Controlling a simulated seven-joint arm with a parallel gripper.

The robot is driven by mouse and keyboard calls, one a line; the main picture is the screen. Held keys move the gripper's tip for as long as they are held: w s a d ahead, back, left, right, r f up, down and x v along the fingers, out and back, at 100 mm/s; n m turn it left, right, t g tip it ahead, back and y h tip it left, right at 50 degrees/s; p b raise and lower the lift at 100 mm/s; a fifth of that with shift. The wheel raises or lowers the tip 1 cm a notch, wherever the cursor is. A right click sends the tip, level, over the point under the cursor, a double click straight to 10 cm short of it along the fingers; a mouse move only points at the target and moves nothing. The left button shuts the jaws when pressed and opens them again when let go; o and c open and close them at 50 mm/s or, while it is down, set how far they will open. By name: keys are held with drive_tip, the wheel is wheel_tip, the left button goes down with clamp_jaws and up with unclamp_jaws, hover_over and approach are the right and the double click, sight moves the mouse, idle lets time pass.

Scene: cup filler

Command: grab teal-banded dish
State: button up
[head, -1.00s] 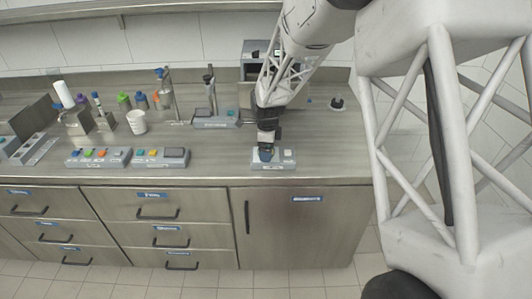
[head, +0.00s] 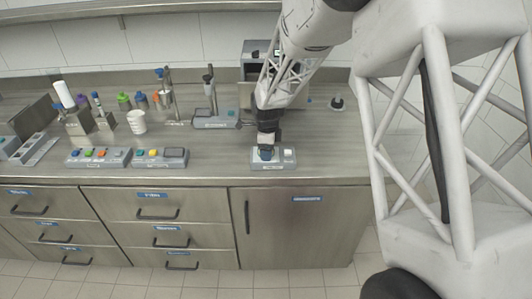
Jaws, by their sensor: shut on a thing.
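My gripper (head: 265,154) is at the left part of a small grey unit (head: 274,165) near the counter's front edge, right of centre in the head view. It points down and is shut on a small dark blue thing that mostly hides between the fingers. Whether this thing bears a teal band, or is a dish, I cannot tell. It is also unclear whether it touches the unit. No teal-banded dish can be made out elsewhere on the counter.
Two grey button panels (head: 97,157) (head: 160,157) lie to the left. A white cup (head: 137,123), several coloured-cap bottles (head: 124,102) and a stand (head: 213,118) are behind. A dark-fronted machine (head: 252,72) stands behind my arm. The counter (head: 215,152) is clear just left of the gripper.

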drive_tip(key=shift+r, duration=0.2)
drive_tip(key=shift+c, duration=0.2)
drive_tip(key=shift+r, duration=0.55)
wheel_tip(320, 180, up, 2)
drive_tip(key=shift+r, duration=0.1)
drive_tip(key=s+d, duration=0.1)
drive_tip(key=s, duration=0.6)
drive_tip(key=s+d+r, duration=0.1)
drive_tip(key=s+d, duration=0.1)
drive_tip(key=s, duration=0.6)
drive_tip(key=shift+s+d+r, duration=0.15)
drive_tip(key=shift+s+d, duration=0.15)
drive_tip(key=shift+w+a, duration=0.1)
